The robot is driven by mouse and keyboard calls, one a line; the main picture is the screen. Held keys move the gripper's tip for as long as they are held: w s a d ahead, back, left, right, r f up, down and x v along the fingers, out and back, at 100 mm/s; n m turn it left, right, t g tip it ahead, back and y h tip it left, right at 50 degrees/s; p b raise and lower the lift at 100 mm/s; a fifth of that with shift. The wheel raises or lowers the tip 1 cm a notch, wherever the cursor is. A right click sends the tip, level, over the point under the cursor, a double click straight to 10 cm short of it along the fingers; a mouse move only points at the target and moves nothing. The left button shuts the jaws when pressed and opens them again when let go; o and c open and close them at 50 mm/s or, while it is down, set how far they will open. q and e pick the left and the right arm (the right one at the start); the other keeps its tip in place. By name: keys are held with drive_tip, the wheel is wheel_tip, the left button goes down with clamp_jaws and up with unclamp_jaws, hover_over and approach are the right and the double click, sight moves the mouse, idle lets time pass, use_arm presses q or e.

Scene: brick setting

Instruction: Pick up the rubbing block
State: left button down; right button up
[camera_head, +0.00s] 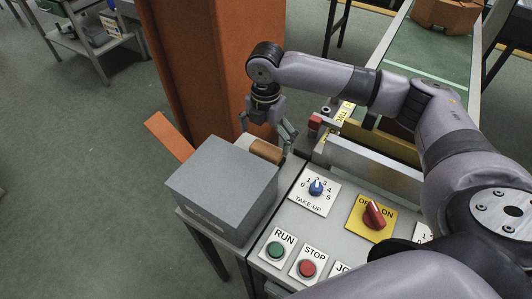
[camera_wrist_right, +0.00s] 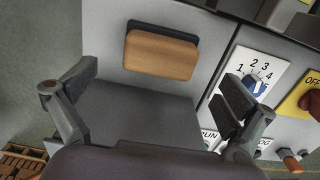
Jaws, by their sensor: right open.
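The rubbing block (camera_head: 266,151) is a small tan wooden block, partly hidden behind a grey box in the head view. In the right wrist view, the block (camera_wrist_right: 160,55) lies on a light grey surface and shows a dark layer along its far edge. My right gripper (camera_head: 267,126) is open and points down just above the block. In the right wrist view, the open fingers (camera_wrist_right: 158,88) are spread wide to the left and right of the block, with nothing between them. My left gripper is not in view.
The grey box (camera_head: 222,185) stands close in front of the block. A control panel with a blue take-up knob (camera_head: 316,188), a red switch (camera_head: 374,214) and run and stop buttons lies to the right. An orange column (camera_head: 205,60) rises behind.

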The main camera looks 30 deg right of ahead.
sight(266, 149)
wheel_tip(266, 149, down, 2)
drive_tip(key=shift+f, duration=0.1)
wheel_tip(266, 149, down, 4)
drive_tip(key=shift+d+f+p, duration=0.1)
drive_tip(key=shift+f+p, duration=0.05)
drive_tip(key=shift+p, duration=0.25)
drive_tip(key=shift+f, duration=0.25)
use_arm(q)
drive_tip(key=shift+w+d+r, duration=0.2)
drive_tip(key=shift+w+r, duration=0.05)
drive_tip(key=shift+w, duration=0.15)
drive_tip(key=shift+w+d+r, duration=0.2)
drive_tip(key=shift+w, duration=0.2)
use_arm(e)
drive_tip(key=shift+c, duration=0.4)
drive_tip(key=c, duration=0.9)
drive_tip(key=shift+s, duration=0.1)
drive_tip(key=c, duration=0.3)
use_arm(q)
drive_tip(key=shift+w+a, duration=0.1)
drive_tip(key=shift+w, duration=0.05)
use_arm(e)
drive_tip(key=shift+c, duration=1.2)
